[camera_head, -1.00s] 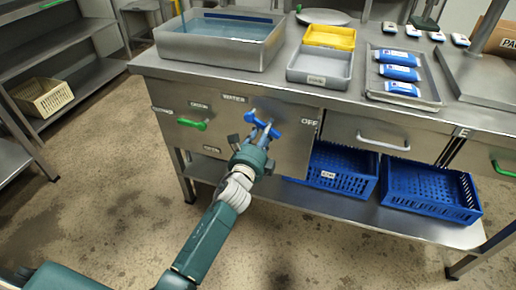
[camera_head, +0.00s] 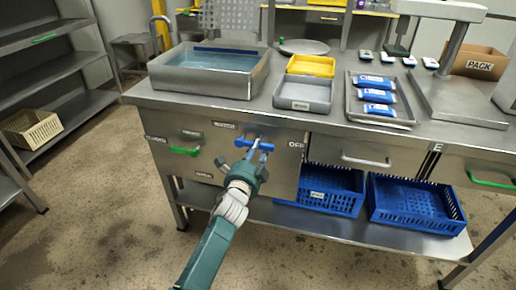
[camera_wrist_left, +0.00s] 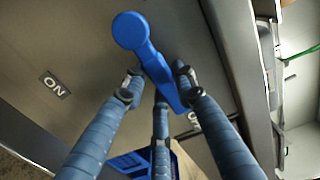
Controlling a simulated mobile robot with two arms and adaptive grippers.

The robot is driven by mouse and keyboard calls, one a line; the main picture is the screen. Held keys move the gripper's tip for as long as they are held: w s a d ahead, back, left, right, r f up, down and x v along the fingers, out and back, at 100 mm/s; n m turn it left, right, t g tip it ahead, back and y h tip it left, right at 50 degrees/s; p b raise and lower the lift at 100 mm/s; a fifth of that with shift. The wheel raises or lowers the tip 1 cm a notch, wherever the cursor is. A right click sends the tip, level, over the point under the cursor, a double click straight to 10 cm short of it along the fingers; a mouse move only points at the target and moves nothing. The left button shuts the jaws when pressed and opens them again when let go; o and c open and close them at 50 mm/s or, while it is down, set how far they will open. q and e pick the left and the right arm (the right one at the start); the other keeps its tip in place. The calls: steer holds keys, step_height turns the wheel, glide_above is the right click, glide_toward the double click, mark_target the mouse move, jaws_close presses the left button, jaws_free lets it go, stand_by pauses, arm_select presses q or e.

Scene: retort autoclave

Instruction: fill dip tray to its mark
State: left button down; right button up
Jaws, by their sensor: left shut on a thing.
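The dip tray (camera_head: 205,84) is a large steel basin at the back left of the bench, holding bluish water (camera_head: 215,61). A darker blue strip (camera_head: 235,51) runs along its far inner wall; I cannot tell how the water stands against a mark. The blue water handle (camera_head: 267,147) is on the bench's front panel, nearly level in the head view. My left gripper (camera_head: 250,158) is shut on this handle, its fingers around the bar. In the left wrist view, the handle (camera_wrist_left: 133,32) runs between the fingers, with an ON label (camera_wrist_left: 55,85) to its left.
A grey bin (camera_head: 303,94), a yellow bin (camera_head: 312,65) and a steel tray (camera_head: 352,108) with blue packs stand right of the dip tray. Blue crates (camera_head: 415,200) sit on the lower shelf. A green handle (camera_head: 184,151) is left on the panel. Front floor is open.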

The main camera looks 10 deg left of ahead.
arm_select(q)
steer(key=c, duration=1.3)
jaws_free()
steer(key=shift+c, duration=0.2)
steer(key=s, duration=1.2)
steer(key=shift+a, duration=0.2)
